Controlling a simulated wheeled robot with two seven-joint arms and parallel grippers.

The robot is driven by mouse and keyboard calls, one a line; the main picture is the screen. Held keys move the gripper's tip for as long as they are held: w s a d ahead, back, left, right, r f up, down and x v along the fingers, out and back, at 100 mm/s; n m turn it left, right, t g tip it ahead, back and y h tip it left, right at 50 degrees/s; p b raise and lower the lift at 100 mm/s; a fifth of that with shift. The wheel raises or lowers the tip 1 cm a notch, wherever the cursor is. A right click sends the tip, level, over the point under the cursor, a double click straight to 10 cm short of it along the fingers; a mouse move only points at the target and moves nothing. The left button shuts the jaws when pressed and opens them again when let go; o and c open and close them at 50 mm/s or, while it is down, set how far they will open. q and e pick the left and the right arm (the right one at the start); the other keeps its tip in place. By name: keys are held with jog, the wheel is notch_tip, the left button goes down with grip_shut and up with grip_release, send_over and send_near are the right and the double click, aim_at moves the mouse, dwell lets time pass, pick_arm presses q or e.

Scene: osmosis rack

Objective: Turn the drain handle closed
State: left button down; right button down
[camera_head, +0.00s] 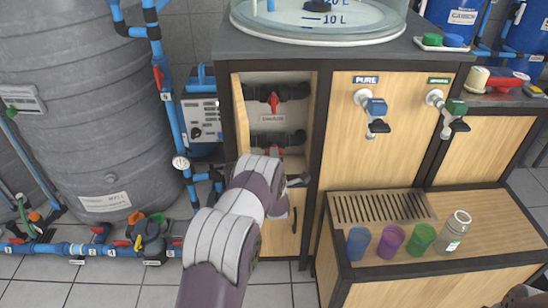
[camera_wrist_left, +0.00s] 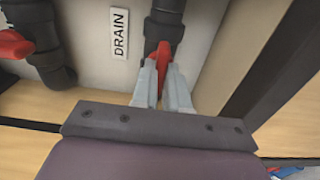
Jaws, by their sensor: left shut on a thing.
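My left gripper (camera_wrist_left: 163,75) is shut on a red handle (camera_wrist_left: 160,57) on a dark pipe in the left wrist view. A white label reading DRAIN (camera_wrist_left: 120,35) is on the panel just left of it. In the head view my left arm reaches into an open cabinet, and my wrist hides the gripper's fingers and most of the lower part. A lower dark valve with a little red (camera_head: 277,150) shows just above my wrist. A dark brown part of me shows at the bottom right edge, too cut off to judge the right gripper.
A second red handle (camera_head: 273,101) sits on the upper dark pipe in the cabinet. The cabinet's wooden side edge (camera_head: 241,115) and dark post (camera_head: 322,130) flank the opening closely. A grey tank (camera_head: 85,110) and blue pipes stand left. Coloured cups (camera_head: 390,241) stand right.

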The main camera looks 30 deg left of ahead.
pick_arm(q)
jog(key=m+b, duration=0.1)
jog(key=m, duration=0.3)
jog(key=shift+f, duration=0.1)
jog(key=m+b, duration=0.1)
jog(key=m, duration=0.8)
jog(key=shift+b, duration=0.3)
jog(key=m, duration=0.4)
jog(key=shift+m, duration=0.3)
jog(key=c, duration=1.1)
grip_release()
jog(key=shift+c, duration=0.2)
